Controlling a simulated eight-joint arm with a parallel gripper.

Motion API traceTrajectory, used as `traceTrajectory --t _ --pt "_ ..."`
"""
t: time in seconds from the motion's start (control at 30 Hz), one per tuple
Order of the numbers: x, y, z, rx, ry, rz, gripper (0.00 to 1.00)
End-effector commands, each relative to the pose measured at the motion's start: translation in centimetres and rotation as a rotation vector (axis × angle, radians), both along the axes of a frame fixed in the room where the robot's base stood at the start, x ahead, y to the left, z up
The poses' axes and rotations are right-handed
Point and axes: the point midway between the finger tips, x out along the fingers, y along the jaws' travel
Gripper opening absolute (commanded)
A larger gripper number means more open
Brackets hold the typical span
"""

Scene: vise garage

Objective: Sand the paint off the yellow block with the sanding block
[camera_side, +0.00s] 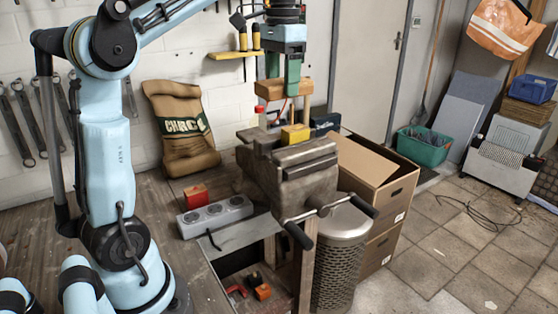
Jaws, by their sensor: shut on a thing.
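The yellow block (295,133) sits at the top of the grey metal vise (290,172), by its jaws. I cannot tell from this view how tightly it is clamped, and its paint is too small to judge. My gripper (283,76) points down above the vise, its green fingers shut on a tan-brown block, which looks like the sanding block (284,89). The sanding block is roughly level and appears raised above the yellow block, with a visible gap between them.
A grey socket strip (215,215) and a small red box (195,196) lie on the bench left of the vise. A brown sack (181,130) leans on the wall. A dark blue box (325,122) is behind the vise, and an open cardboard box (375,170) stands to its right.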

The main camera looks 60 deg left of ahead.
Motion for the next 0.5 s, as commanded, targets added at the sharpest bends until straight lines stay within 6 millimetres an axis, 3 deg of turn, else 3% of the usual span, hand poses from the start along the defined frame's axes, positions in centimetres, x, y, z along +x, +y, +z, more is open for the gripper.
traceTrajectory --t 0.5 --pt "-0.1 0.0 -3.3 0.0 0.0 0.0 0.41"
